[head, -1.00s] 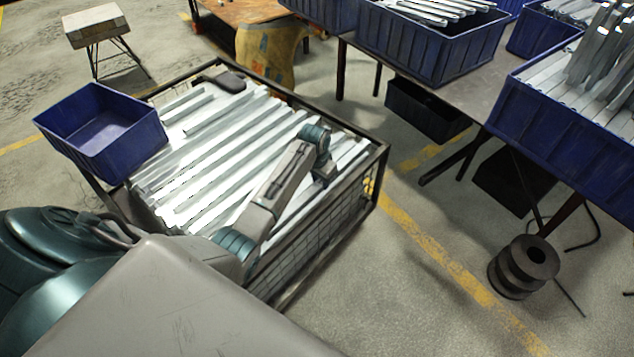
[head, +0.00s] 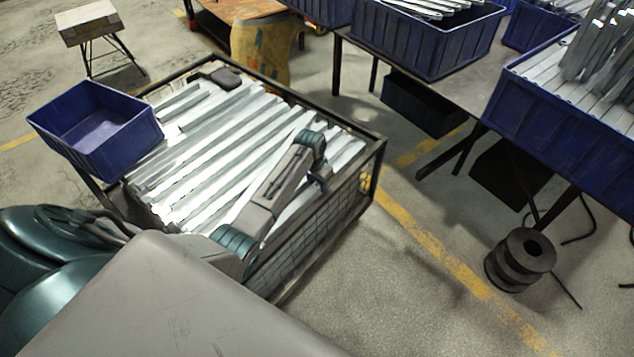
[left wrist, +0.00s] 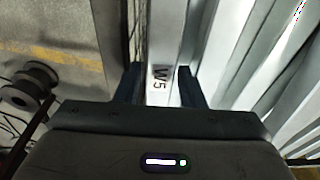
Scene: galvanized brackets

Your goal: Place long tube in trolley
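Long galvanized tubes (head: 215,160) lie side by side in the wire-mesh trolley (head: 381,160), running diagonally. My left gripper (head: 318,184) is over the trolley's near right part, pointing down; the arm hides some tubes below it. In the left wrist view, the left gripper's fingers (left wrist: 159,82) stand apart on either side of a pale tube marked W5 (left wrist: 161,100). A thin dark gap seems to show beside the left finger, and I see no clear grip. My right gripper is not in view.
A blue bin (head: 95,130) sits at the trolley's left corner. A bench (head: 425,75) with blue bins (head: 425,50) of metal parts stands at the right. A dark spool (head: 520,260) stands on the floor. The floor between trolley and bench is largely clear.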

